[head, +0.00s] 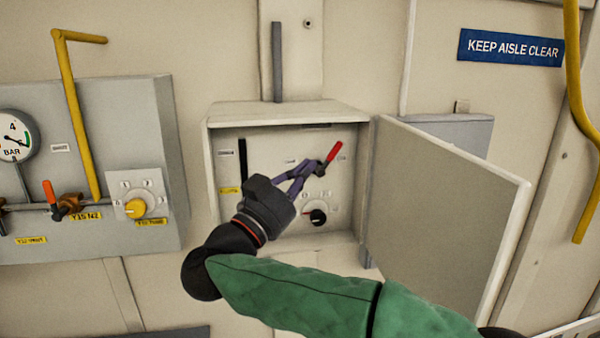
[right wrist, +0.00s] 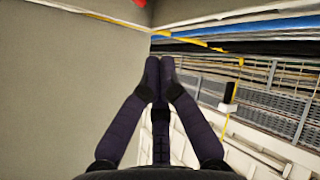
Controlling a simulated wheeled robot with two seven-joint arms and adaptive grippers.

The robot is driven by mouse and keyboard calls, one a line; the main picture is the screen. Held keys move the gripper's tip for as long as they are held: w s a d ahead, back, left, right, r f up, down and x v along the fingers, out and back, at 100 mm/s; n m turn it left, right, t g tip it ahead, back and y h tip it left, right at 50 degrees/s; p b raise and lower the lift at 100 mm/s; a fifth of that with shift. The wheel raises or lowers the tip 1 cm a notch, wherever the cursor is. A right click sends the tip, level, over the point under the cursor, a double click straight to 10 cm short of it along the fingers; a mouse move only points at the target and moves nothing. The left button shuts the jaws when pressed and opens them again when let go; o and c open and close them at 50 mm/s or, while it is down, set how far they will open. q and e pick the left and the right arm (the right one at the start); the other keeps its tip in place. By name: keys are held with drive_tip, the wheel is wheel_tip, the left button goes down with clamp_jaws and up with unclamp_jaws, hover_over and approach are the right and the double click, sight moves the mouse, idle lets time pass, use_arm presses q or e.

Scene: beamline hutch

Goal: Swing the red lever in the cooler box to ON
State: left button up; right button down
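The cooler box (head: 212,160) is an open, pale box on the wall, its door (head: 440,215) swung out to the right. The red lever (head: 333,151) is on its back panel and tilts up and to the right from a dark pivot. The small labels beside it are too blurred to read. My right gripper (head: 317,168) reaches in from below left. Its purple fingertips meet beside the lever's dark lower part; contact is unclear. In the right wrist view the fingertips (right wrist: 159,66) are together with nothing visible between them. A bit of red shows beyond them at the top edge. My left gripper is out of view.
A black-and-red knob (head: 318,217) sits below the lever, and a black vertical bar (head: 243,158) is at the panel's left. A grey gas panel (head: 100,240) with gauge and valves stands left. The open door and a yellow pipe (head: 578,110) bound the right side.

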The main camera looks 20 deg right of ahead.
sight(333, 154)
drive_tip(key=w+d+p, duration=0.1)
drive_tip(key=d, duration=0.1)
drive_tip(key=w+d, duration=0.2)
drive_tip(key=d, duration=0.1)
drive_tip(key=w+d+p, duration=0.1)
drive_tip(key=w+d, duration=0.1)
drive_tip(key=d, duration=0.1)
drive_tip(key=shift+w+r+p, duration=0.1)
drive_tip(key=shift+r+p, duration=0.25)
drive_tip(key=shift+r, duration=0.05)
drive_tip(key=shift+a, duration=0.1)
drive_tip(key=shift+w+d+f+m+g+y+b, duration=0.2)
drive_tip(key=shift+d+m+g+y+b, duration=0.1)
drive_tip(key=shift+d+m, duration=0.15)
drive_tip(key=shift+s+d+f+b, duration=0.15)
drive_tip(key=shift+d+b, duration=0.15)
drive_tip(key=shift+b, duration=0.25)
